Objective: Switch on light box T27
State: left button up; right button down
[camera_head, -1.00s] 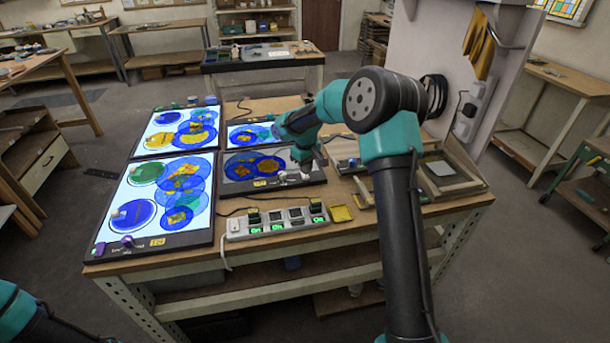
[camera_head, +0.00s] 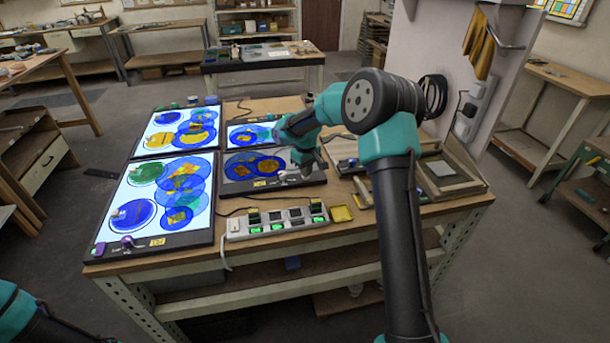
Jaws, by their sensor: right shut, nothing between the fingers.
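A dark, unlit light box (camera_head: 236,187) with blue and orange discs lies in the middle of the bench. Its yellow label (camera_head: 260,183) is too small to read, so I cannot tell which box is T27. A pale knob (camera_head: 283,176) shows on its front edge. My right gripper (camera_head: 306,172) is shut and empty, low over the box's front right corner, just right of the knob. I cannot tell whether it touches the box. Lit light boxes stand at front left (camera_head: 103,229), back left (camera_head: 141,150) and behind (camera_head: 233,143). My left gripper is out of view.
A power strip (camera_head: 236,228) with several switches and green lights lies along the bench's front edge. A small yellow tray (camera_head: 341,214) and a wooden frame (camera_head: 458,187) lie to the right. Cables run across the bench. My right arm covers part of its right side.

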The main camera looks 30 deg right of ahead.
jog(key=shift+f, duration=0.55)
dwell(0.4)
jog(key=shift+r, duration=3.55)
